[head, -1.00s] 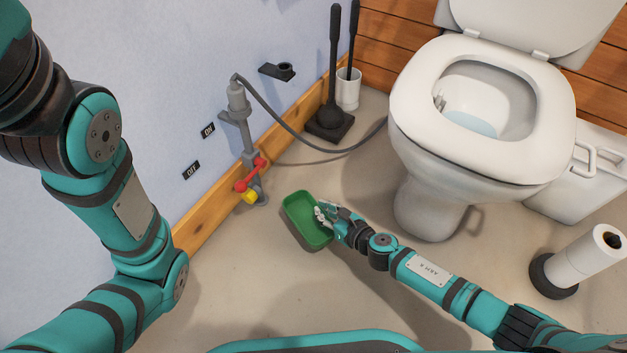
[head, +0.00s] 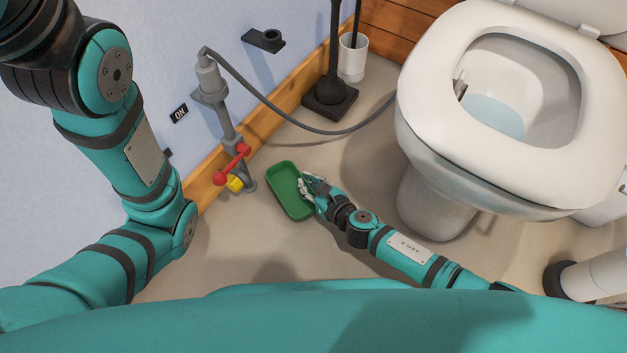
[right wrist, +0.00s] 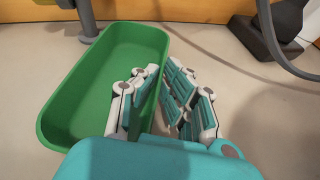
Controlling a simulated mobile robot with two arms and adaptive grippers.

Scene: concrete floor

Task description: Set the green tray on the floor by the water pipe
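The green tray (head: 291,211) is close to the floor, to the right of the foot of the water pipe (head: 225,122). It is upright and looks empty; I cannot tell if its base touches the floor. In the right wrist view the tray (right wrist: 88,98) fills the left half, with the pipe foot (right wrist: 87,22) just past its far left corner. My right gripper (head: 306,184) is at the tray's right side. In the right wrist view its fingers (right wrist: 163,70) close in around the tray's right wall, one inside and one outside. My left gripper is out of view.
A white toilet (head: 445,200) stands to the right, and a plunger and brush stand (head: 330,100) behind. A grey hose (head: 290,115) runs from the pipe towards the toilet. A wooden skirting board (head: 205,180) edges the wall. The floor in front of the tray is clear.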

